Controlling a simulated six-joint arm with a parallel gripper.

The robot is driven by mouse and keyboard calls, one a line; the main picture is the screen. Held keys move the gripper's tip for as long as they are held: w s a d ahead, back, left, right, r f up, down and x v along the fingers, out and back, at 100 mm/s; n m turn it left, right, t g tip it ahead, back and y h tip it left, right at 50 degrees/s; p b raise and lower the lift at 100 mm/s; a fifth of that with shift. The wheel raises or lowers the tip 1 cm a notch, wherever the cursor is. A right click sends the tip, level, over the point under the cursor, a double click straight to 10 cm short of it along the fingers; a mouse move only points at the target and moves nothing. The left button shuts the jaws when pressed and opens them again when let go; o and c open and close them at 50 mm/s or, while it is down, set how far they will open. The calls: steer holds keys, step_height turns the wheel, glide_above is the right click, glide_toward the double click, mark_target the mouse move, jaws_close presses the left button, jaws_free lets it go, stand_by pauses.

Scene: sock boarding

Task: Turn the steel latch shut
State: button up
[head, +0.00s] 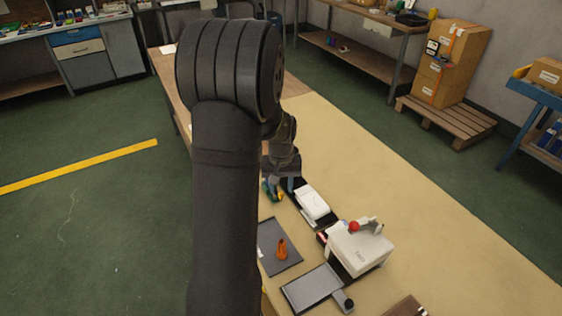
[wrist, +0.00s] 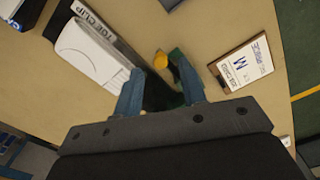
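My gripper (wrist: 158,70) has two blue fingers standing apart; it also shows in the head view (head: 280,184), low over the table. Between and below the fingers is a dark green piece (wrist: 176,64) with a yellow-orange knob (wrist: 160,61). I see no firm grip on it, and the fingers partly hide it. I cannot pick out the steel latch for certain. A white machine (head: 360,249) stands nearer in the head view, with a red-balled lever (head: 354,226) and a pale metal-looking part (head: 374,226) on top.
A white device (head: 312,203) on a black base labelled "TOE CLIP" stands beside my gripper. A dark mat (head: 268,238) bears an orange object (head: 282,250). A grey tray (head: 312,288) lies nearer. A size-card clipboard (wrist: 240,62) lies right in the wrist view. The table's right side is bare.

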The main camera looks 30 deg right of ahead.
mark_target(281, 193)
step_height(281, 193, up, 16)
steer(key=shift+f, duration=0.2)
steer(key=shift+f, duration=0.1)
stand_by(0.4)
step_height(281, 193, down, 17)
steer(key=shift+f, duration=0.15)
stand_by(0.5)
